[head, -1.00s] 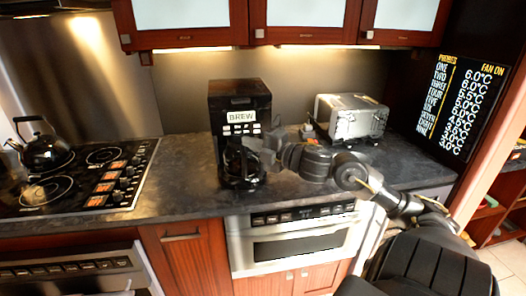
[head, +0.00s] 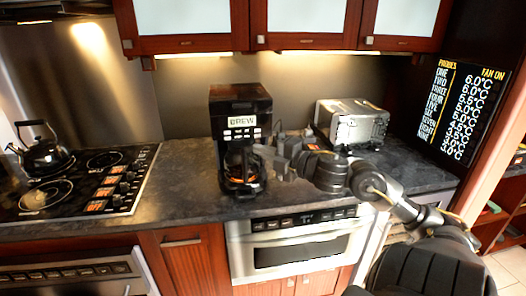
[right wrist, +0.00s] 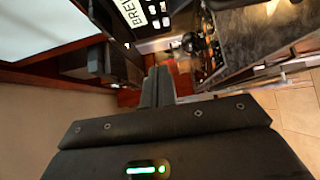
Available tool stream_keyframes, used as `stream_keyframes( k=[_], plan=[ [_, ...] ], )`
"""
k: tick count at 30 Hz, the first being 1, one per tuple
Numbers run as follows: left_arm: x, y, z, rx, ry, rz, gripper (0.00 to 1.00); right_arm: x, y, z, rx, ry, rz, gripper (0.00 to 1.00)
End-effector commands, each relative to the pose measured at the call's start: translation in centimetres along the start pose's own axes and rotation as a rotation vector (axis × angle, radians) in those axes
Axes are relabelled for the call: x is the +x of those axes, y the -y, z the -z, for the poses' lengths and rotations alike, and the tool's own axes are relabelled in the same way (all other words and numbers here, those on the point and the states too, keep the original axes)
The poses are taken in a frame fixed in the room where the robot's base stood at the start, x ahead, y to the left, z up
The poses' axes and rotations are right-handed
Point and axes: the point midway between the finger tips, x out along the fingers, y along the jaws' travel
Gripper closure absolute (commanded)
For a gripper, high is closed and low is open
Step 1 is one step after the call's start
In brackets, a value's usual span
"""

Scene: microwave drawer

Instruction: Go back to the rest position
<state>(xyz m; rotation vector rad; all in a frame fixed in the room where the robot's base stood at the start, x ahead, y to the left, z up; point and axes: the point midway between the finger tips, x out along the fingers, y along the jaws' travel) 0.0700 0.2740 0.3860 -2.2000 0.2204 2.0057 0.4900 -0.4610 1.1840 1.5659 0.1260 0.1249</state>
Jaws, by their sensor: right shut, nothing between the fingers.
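My right gripper (head: 264,154) is shut and empty, held above the counter just right of the coffee maker. Its closed fingers (right wrist: 157,88) also show in the right wrist view, pointing away from the camera. My right arm reaches in from the lower right across the counter. My left gripper is not in view.
A black coffee maker (head: 240,108) marked BREW stands on the dark counter (head: 190,187), with a glass carafe (head: 241,170) in its bay. A silver toaster (head: 352,122) stands to the right. A microwave drawer (head: 297,250) sits below the counter. A kettle (head: 40,150) stands on the cooktop at left.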

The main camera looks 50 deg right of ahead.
Motion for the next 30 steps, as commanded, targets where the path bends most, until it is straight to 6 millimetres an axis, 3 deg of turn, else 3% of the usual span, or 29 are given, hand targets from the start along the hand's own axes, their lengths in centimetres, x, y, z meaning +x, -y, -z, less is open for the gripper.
stream_keyframes(
  k=[10, 14, 17, 20, 22, 24, 27, 30],
  plan=[
    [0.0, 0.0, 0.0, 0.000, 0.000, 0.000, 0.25, 0.0, 0.0, 0.0, 0.001, 0.001, 0.000, 1.00],
    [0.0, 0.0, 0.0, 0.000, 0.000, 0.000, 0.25, -0.2, 2.0, -0.2, 0.058, 0.038, 0.022, 1.00],
    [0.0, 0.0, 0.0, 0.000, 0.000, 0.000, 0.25, -0.9, 6.7, -0.3, 0.189, 0.128, 0.077, 1.00],
    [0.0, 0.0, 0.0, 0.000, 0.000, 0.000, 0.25, -2.6, 13.6, 0.4, 0.384, 0.269, 0.174, 1.00],
    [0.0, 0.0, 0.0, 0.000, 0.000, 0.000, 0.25, -4.5, 18.8, 1.9, 0.535, 0.379, 0.258, 1.00],
    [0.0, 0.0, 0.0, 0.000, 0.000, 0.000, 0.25, -6.6, 23.6, 4.2, 0.677, 0.487, 0.350, 1.00],
    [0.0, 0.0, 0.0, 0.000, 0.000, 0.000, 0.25, -9.9, 29.1, 8.2, 0.857, 0.625, 0.483, 1.00],
    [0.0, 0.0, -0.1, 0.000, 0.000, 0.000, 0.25, -12.7, 32.7, 12.2, 0.994, 0.731, 0.601, 1.00]
  ],
)
